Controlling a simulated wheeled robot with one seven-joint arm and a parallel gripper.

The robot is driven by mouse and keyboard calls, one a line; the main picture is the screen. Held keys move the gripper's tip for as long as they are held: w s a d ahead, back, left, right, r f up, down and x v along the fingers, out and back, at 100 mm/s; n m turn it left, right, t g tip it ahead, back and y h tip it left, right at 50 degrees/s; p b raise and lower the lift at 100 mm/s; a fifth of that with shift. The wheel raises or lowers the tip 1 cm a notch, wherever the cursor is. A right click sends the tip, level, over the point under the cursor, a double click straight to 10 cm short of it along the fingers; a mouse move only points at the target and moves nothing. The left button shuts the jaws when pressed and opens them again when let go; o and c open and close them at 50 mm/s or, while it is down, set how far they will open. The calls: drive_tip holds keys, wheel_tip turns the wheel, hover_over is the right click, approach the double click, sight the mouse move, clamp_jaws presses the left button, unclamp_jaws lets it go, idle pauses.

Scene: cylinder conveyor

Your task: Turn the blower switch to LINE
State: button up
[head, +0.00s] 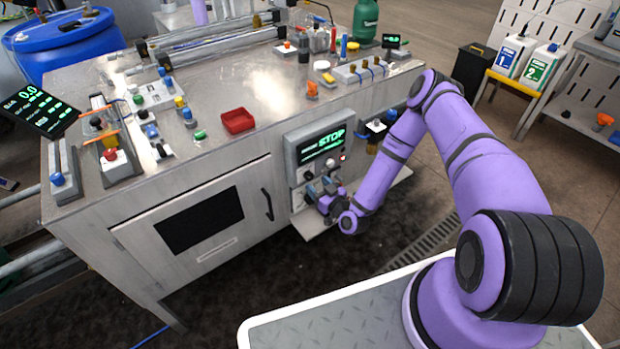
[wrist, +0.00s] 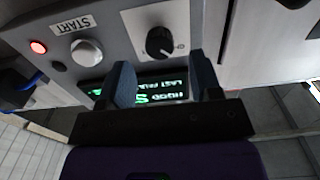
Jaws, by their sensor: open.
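A grey control panel (head: 291,152) on the bench front carries a lit screen (head: 321,146) reading STOP in large green letters. In the wrist view, a black rotary knob (wrist: 160,42) with a pale pointer mark sits on the panel (wrist: 120,42); the markings beside it are too small to read, so I cannot confirm it is the blower switch. My gripper (wrist: 163,78) is open and empty, its two blue-grey fingers apart, with the knob just past the tips and between them in the picture. In the head view my gripper (head: 326,190) is at the panel's lower part.
In the wrist view, a white button (wrist: 86,52) under a START label and a glowing red lamp (wrist: 38,47) lie left of the knob. A red tray (head: 238,121) sits on the bench top above. A cabinet door with a handle (head: 267,204) is left of the panel.

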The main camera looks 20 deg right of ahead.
sight(311, 178)
drive_tip(key=shift+x, duration=2.4)
drive_tip(key=c, duration=0.9)
